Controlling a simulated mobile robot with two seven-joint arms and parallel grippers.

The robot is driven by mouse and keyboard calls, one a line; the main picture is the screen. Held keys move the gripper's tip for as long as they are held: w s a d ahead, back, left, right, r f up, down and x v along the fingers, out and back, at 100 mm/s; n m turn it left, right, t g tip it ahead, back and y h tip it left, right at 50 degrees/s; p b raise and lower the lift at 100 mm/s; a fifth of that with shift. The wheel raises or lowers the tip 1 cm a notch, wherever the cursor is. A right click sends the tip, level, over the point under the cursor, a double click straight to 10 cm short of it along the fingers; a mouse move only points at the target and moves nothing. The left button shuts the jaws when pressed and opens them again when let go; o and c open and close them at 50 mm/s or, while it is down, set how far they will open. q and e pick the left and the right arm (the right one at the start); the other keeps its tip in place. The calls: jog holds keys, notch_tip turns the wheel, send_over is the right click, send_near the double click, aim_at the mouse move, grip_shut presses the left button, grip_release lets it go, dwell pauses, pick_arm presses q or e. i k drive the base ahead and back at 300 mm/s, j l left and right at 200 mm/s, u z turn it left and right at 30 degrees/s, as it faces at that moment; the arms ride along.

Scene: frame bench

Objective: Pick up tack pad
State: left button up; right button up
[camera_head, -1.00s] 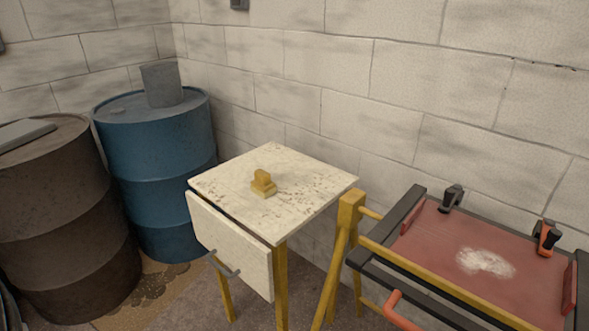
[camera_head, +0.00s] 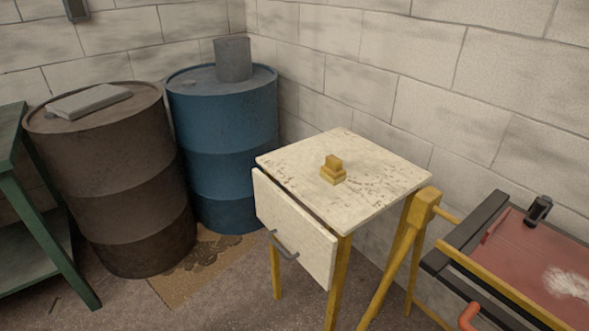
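A small yellow block with a raised grip (camera_head: 333,170) sits on the worn white top of a small drawer table (camera_head: 375,195). It looks like the tack pad, but I cannot tell for certain. It stands alone near the middle of the top, with nothing touching its sides. Neither of my grippers shows in the head view.
The table's drawer front (camera_head: 293,228) has a grey handle. A blue drum (camera_head: 222,135) with a grey can (camera_head: 233,59) and a brown drum (camera_head: 110,170) stand left. A green bench (camera_head: 45,240) is far left. A frame bench with a red panel (camera_head: 525,260) stands right.

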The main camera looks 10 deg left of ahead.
aim_at(333, 172)
jog(key=z, duration=1.05)
jog(key=j+z, duration=0.1)
jog(key=z, duration=0.25)
jog(key=j+z, duration=0.15)
jog(key=z, duration=0.2)
jog(key=j+z, duration=0.1)
jog(key=z, duration=0.3)
jog(key=k+j+z, duration=0.15)
jog(key=j+z, duration=0.15)
jog(key=k+j+z, duration=0.15)
jog(key=j+z, duration=0.15)
jog(key=j, duration=0.2)
jog(key=k+j+z, duration=0.15)
jog(key=j, duration=0.25)
jog(key=k+j+z, duration=0.2)
jog(key=k+j, duration=0.7)
jog(key=j, duration=0.15)
jog(key=i+z, duration=0.05)
